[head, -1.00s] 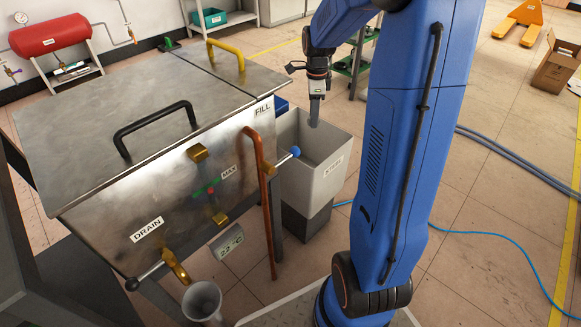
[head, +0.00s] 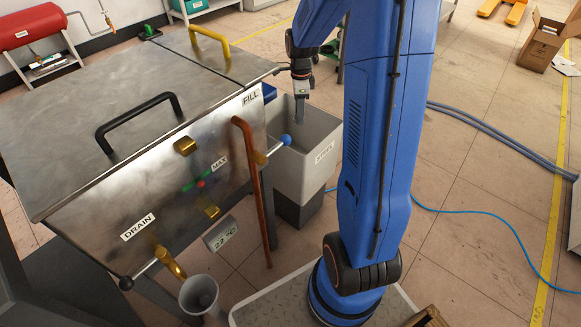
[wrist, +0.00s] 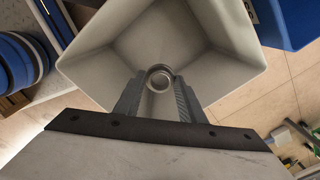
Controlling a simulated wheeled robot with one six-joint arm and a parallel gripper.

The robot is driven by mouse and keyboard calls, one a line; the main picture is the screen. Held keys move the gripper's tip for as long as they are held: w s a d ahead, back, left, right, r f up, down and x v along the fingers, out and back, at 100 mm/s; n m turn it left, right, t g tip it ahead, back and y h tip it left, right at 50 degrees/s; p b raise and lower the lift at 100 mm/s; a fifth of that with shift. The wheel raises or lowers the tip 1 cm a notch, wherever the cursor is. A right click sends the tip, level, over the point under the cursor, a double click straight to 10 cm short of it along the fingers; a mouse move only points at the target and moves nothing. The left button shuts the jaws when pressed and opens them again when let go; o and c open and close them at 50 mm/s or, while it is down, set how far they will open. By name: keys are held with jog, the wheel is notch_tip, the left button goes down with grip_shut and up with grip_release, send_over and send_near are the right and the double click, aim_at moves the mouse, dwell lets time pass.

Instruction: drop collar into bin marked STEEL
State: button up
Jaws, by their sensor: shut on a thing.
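My gripper (head: 300,115) points down over the open top of a light grey bin (head: 298,177). The bin's front label looks like STEEL, though it is small and slanted. In the wrist view my gripper (wrist: 158,88) is shut on a small grey metal collar (wrist: 160,76), a ring held between the fingertips. The bin's pale inner walls (wrist: 215,35) surround the collar in that view. The collar cannot be made out in the head view. How far it is above the bin's floor is unclear.
A steel tank (head: 80,150) with DRAIN and FILL labels stands left of the bin. A copper pipe (head: 251,190) and a blue-knobbed lever (head: 285,140) stick out near the bin. A blue container (wrist: 285,22) adjoins it. Floor to the right is mostly clear, with hoses.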

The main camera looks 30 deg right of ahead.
jog(key=o, duration=1.2)
jog(key=shift+r, duration=0.1)
notch_tip(320, 180, up, 17)
jog(key=shift+r, duration=0.1)
